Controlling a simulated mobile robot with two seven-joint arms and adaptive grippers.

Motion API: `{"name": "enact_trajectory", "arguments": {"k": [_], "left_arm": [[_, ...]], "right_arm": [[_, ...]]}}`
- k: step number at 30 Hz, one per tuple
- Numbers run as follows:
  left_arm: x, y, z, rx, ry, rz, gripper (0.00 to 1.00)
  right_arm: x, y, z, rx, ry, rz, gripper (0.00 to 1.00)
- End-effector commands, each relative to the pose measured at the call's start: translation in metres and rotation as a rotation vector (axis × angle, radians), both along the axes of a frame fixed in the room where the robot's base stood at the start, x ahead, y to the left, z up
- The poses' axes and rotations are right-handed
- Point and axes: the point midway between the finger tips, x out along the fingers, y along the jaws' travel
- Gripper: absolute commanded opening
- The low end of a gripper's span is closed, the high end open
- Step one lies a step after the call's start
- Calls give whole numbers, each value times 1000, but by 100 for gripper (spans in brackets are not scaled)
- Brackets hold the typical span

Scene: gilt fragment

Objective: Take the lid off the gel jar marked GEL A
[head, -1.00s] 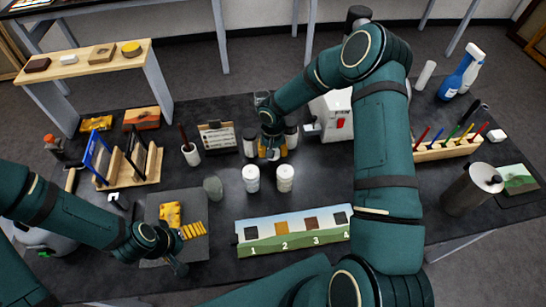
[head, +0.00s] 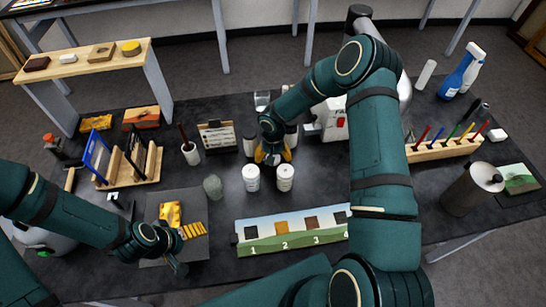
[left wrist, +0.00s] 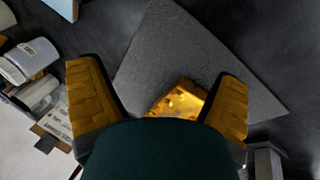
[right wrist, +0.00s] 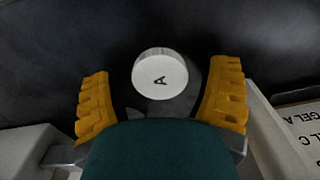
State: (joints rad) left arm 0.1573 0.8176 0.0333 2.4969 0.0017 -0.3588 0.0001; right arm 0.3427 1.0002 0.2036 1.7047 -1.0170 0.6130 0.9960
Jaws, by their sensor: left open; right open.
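A round white lid marked A (right wrist: 160,74) shows in the right wrist view between the two yellow fingers of my right gripper (right wrist: 161,80). The fingers are open, with a gap on each side of the lid. In the head view my right gripper (head: 272,157) is low over the table and hides that jar. Two white lidded jars (head: 251,178) (head: 285,178) stand just in front of it. My left gripper (left wrist: 160,82) is open and empty above a grey mat (left wrist: 190,40), with a gilt piece (left wrist: 180,100) below it.
A card holder (head: 217,137) stands behind left of my right gripper, and a white box with a red mark (head: 333,122) to its right. A numbered strip (head: 292,230) lies in front.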

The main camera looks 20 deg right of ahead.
Motion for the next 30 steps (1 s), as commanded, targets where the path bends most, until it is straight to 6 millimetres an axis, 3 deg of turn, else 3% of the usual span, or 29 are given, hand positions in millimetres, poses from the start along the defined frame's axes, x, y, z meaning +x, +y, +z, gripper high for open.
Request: {"name": "enact_trajectory", "arguments": {"k": [5,8,21,30], "left_arm": [[0,0,5,0,0,0,91],[0,0,4,0,0,0,91],[0,0,2,0,0,0,91],[0,0,1,0,0,0,91]], "right_arm": [[0,0,4,1,0,-1,76],[1,0,17,-1,-5,0,76],[0,0,103,0,-3,-1,76],[0,0,123,0,-1,1,76]]}}
